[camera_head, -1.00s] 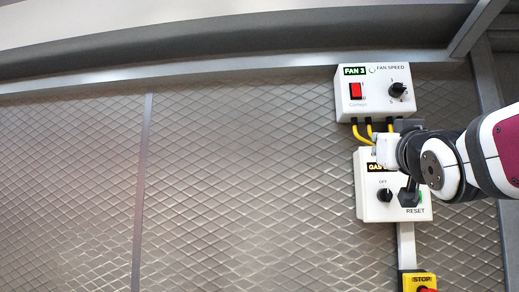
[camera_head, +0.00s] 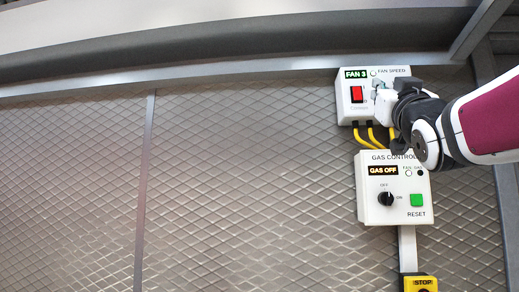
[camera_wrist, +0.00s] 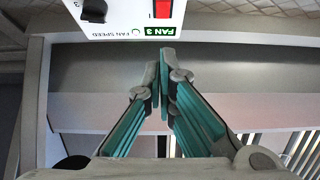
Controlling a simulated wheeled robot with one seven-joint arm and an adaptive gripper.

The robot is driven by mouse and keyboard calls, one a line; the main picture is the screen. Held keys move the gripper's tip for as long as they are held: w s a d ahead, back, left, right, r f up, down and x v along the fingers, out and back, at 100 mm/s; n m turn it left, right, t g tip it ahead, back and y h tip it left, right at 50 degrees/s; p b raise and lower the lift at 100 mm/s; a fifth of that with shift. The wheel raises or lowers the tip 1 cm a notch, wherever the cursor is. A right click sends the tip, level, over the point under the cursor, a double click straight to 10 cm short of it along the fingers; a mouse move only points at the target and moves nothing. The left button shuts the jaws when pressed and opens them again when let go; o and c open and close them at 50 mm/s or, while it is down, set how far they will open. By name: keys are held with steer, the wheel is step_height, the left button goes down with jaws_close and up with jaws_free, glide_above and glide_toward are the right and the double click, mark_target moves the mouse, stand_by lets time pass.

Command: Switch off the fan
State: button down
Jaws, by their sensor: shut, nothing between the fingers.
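The fan control box (camera_head: 345,98) is white and fixed to the wall, with a lit green "FAN 3" display. Its red rocker switch (camera_head: 356,93) shows at the left of its face in the head view. In the wrist view the box (camera_wrist: 205,20) appears upside down at the top, with the red switch (camera_wrist: 163,8) cut by the frame edge and a black knob (camera_wrist: 95,11) beside it. My gripper (camera_head: 379,88) is just right of the switch and covers the speed knob in the head view. In the wrist view its fingers (camera_wrist: 160,60) are shut and empty; I cannot tell whether they touch the box.
Below is the white gas control box (camera_head: 372,210), showing "GAS OFF", with a black knob (camera_head: 385,199) and green reset button (camera_head: 417,200). Yellow cables (camera_head: 372,136) join the boxes. A yellow stop box (camera_head: 420,284) sits lower. The mesh wall to the left is clear.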

steer(key=p, duration=0.2)
glide_toward(359, 87)
step_height(359, 87, up, 3)
steer(key=w, duration=0.2)
steer(key=w+p, duration=0.1)
steer(key=shift+w+d, duration=0.25)
steer(key=shift+d, duration=0.05)
steer(key=shift+w+b, duration=0.1)
steer(key=shift+b, duration=0.25)
